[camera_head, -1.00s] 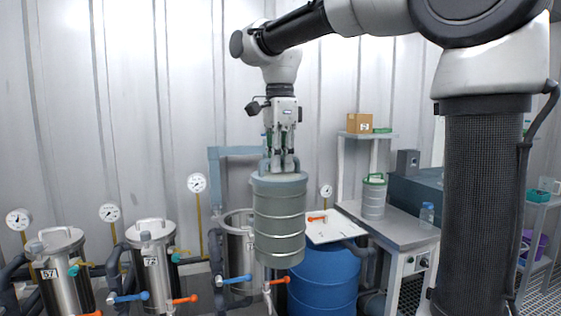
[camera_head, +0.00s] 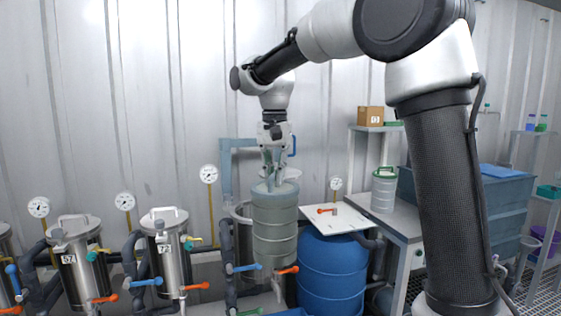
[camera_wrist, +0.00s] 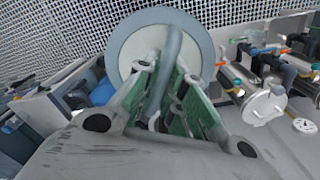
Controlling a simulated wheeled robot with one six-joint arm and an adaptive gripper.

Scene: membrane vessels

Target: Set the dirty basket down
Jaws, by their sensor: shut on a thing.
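The dirty basket (camera_head: 275,225) is a grey-green ribbed cylinder that hangs upright from my gripper (camera_head: 273,178). My gripper is shut on the handle at its top. In the wrist view the basket's round grey top (camera_wrist: 125,55) shows with the handle bar between the fingers (camera_wrist: 170,85) of my gripper. In the head view the basket hangs in front of an open steel vessel (camera_head: 241,215) and left of the blue drum (camera_head: 331,272). I cannot tell what lies directly below it.
Closed steel vessels marked 57 (camera_head: 80,280) and 73 (camera_head: 167,262) stand at left with blue and orange valve handles. A white board (camera_head: 328,218) lies over the drum. A grey bench (camera_head: 395,224) at right carries another basket with a green rim (camera_head: 384,190).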

